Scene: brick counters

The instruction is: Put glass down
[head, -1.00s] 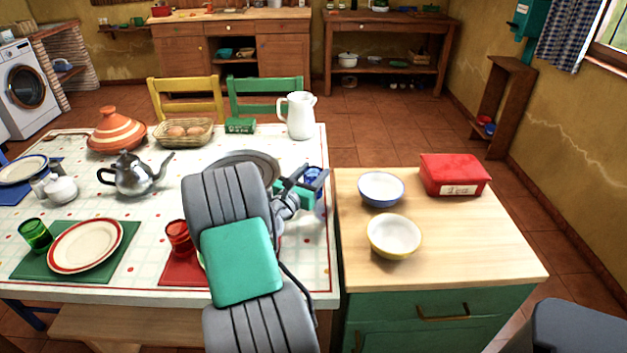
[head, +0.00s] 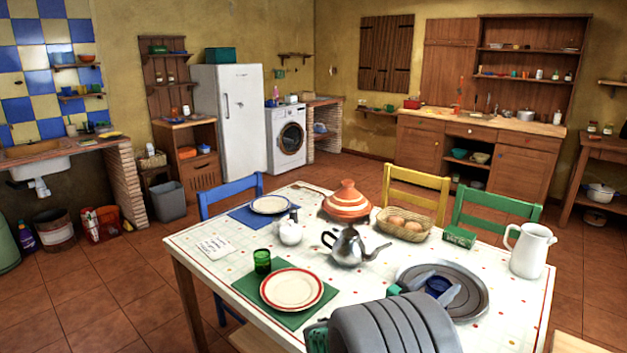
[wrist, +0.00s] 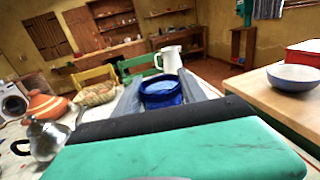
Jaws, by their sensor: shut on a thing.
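A blue glass (head: 438,287) is held between the two grey fingers of my gripper (head: 436,284). In the wrist view the blue glass (wrist: 161,93) stands roughly upright between the fingers (wrist: 160,95), its open top showing. In the head view the glass overlaps a round grey tray (head: 480,302) on the white tiled table (head: 215,243). I cannot tell whether the glass touches anything below it. My arm hides the near part of the table and the glass's lower part.
A teapot (head: 348,246), a white pitcher (head: 529,250), an egg basket (head: 404,226) and a striped tagine (head: 347,203) stand around the tray. A green glass (head: 262,261) and a red-rimmed plate (head: 291,290) are at left. The wrist view shows a wooden counter (wrist: 262,100) with a bowl (wrist: 293,78).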

